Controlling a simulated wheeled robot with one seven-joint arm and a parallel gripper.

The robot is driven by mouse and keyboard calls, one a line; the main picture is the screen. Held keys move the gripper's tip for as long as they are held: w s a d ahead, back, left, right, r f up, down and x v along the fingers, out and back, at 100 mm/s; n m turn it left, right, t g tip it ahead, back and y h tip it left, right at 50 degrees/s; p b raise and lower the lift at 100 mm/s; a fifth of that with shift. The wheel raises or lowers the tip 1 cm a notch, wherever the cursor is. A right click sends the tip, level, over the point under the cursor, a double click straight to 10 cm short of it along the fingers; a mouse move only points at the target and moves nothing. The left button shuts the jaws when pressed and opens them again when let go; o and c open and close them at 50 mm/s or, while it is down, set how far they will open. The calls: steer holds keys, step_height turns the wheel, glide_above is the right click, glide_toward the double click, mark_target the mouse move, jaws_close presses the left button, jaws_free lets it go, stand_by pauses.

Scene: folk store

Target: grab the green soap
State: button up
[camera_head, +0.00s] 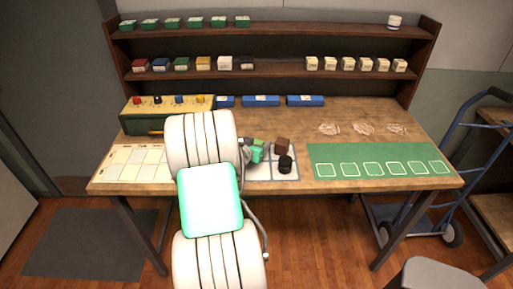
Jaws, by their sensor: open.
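A green block (257,150), which looks like the green soap, is on the pale mat on the workbench, just right of my white arm. Its left side is partly covered. A dark grey part of my gripper (246,156) shows at the arm's right edge, close to the green block. Most of the gripper is hidden behind my arm. It is open, and I cannot tell whether it touches the block. A brown block (282,145) and a black round item (285,164) stand to the right on the same mat (291,176).
A green mat (345,153) with outlined squares lies right. Clear wrappers (363,128) lie behind it. A box with coloured knobs (140,122) and a chart (115,165) are left. Blue packs (261,101) line the back. Shelves (290,72) hold small boxes. A hand truck (452,150) stands right.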

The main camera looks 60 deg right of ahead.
steer(key=c, duration=1.5)
steer(key=shift+r, duration=0.15)
